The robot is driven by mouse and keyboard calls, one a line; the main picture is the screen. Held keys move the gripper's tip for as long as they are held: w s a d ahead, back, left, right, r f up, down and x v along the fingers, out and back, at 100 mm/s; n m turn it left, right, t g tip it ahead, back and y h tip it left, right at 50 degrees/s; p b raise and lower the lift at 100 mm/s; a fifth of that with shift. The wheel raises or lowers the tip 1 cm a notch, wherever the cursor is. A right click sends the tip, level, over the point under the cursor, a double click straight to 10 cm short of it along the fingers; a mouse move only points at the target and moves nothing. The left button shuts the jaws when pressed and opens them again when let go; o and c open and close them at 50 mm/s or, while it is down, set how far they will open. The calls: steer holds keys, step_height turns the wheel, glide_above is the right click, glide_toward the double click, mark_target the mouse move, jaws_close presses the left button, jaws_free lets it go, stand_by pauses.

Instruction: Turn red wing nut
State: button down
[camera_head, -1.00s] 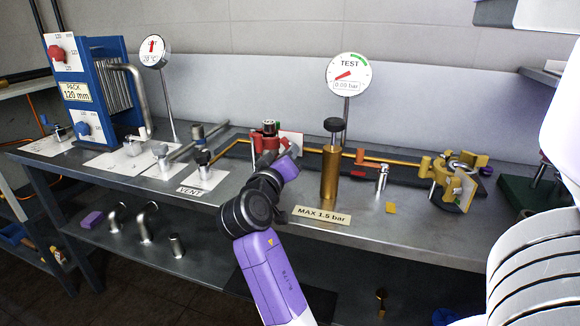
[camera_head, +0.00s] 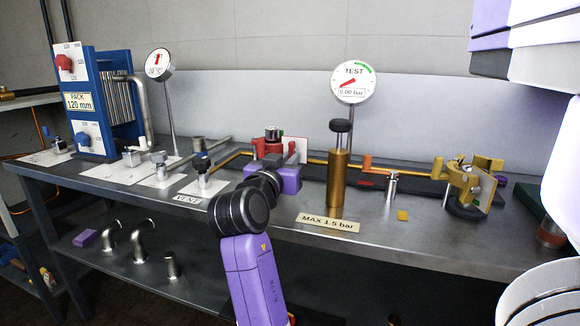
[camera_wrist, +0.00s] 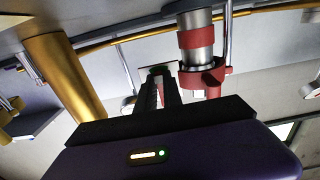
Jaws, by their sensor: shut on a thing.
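The fingers hide most of that part, which I take to be the red wing nut. In the head view the purple gripper body covers the front of the fitting.
A brass cylinder (camera_head: 338,178) with a black knob stands right of my gripper. The VENT valve (camera_head: 203,170) stands left. The TEST gauge (camera_head: 352,82) reads 0.00 bar. A brass clamp (camera_head: 470,182) stands far right.

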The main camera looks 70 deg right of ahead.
steer(key=shift+f, duration=0.1)
stand_by(0.3)
steer(key=c, duration=1.8)
jaws_free()
steer(key=shift+o, duration=0.2)
steer(key=shift+a+p, duration=0.4)
steer(key=shift+a, duration=3.5)
